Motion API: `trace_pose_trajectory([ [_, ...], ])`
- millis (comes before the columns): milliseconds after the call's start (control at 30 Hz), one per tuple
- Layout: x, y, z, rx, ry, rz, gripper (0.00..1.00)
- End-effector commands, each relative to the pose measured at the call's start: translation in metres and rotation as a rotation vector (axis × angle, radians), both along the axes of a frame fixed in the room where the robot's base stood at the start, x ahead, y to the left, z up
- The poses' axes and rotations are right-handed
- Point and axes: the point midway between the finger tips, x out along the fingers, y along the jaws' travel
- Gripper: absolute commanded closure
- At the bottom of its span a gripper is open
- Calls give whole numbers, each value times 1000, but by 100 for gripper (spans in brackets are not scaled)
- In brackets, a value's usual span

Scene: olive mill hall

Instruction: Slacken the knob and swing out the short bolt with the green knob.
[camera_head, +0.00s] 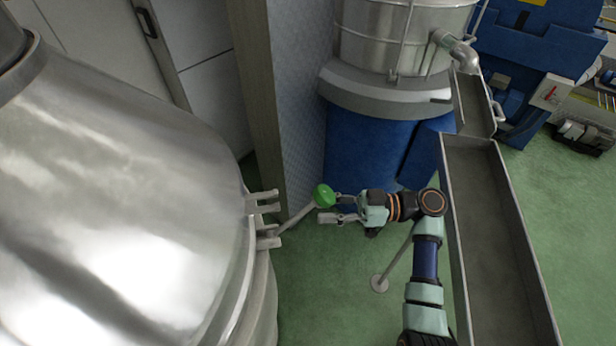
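The short bolt (297,217) is a thin grey rod with a round green knob (323,195) at its end. It slants up and right from the lower forked lug (266,238) on the steel vessel's rim, and its knob end stands out to the right, clear of the upper forked lug (264,201). My gripper (329,207) comes from the right with its fingers apart, at the knob's right and lower side. The knob hides part of the upper finger. I cannot tell whether either finger touches the knob; no grip shows.
The large steel vessel (110,190) fills the left side. A patterned grey pillar (285,100) stands behind the bolt. A second steel vessel (400,35) on a blue base is at the back. A long metal trough (485,215) runs right of my arm. Green floor (325,290) is open below.

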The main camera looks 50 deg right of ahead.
Motion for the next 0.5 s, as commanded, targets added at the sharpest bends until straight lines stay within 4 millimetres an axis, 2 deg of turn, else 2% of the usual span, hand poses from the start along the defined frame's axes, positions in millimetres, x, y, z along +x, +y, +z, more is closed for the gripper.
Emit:
trace_pose_trajectory([
  [167, 13, 10, 0, 1, 1, -1, 62],
  [400, 47, 38, 1, -1, 2, -2, 62],
  [500, 57, 45, 0, -1, 2, -2, 62],
])
